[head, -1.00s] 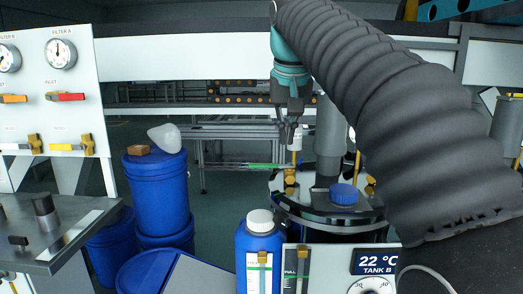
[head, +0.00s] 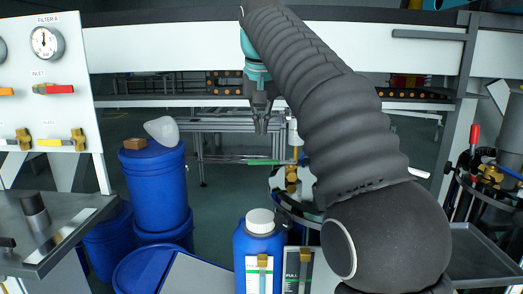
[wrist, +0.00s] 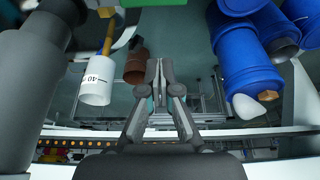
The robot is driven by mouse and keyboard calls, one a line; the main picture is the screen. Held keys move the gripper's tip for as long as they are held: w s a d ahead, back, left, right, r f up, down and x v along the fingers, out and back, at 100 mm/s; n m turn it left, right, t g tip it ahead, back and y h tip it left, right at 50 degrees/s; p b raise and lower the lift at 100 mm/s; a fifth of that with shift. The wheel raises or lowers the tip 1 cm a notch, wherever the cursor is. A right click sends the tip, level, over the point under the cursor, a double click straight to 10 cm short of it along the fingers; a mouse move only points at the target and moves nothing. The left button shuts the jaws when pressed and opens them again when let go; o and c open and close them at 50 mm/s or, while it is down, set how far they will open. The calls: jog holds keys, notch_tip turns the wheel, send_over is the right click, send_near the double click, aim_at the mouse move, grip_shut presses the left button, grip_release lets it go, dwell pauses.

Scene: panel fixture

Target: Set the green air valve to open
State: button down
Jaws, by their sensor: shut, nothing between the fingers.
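The green air valve shows in the head view as a long green lever (head: 268,162), lying level and pointing left from a brass valve body (head: 291,176). A white fitting (head: 295,140) stands above the brass body. My gripper (head: 262,131) is shut and empty, fingers pointing down. In the head view it appears above the green lever with a visible gap, left of the brass body. In the wrist view, my gripper (wrist: 159,66) has nothing between its fingers. A green piece (wrist: 148,3) is cut off by that view's top edge.
A white cylinder marked 40 (wrist: 97,82) is left of my fingers in the wrist view. Blue drums (head: 155,190) and a blue bottle (head: 259,245) stand nearby. A gauge panel (head: 48,90) is at left. My arm hides much of the tank; a red-handled valve (head: 474,140) is at right.

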aim_at(272, 162)
jog(key=f+b, duration=0.1)
jog(key=s+f+b, duration=0.1)
jog(key=f, duration=0.1)
jog(key=s+f+b, duration=0.1)
jog(key=f, duration=0.1)
jog(key=shift+f, duration=0.25)
jog(key=shift+s+a, duration=0.1)
jog(key=shift+s, duration=0.1)
dwell(0.4)
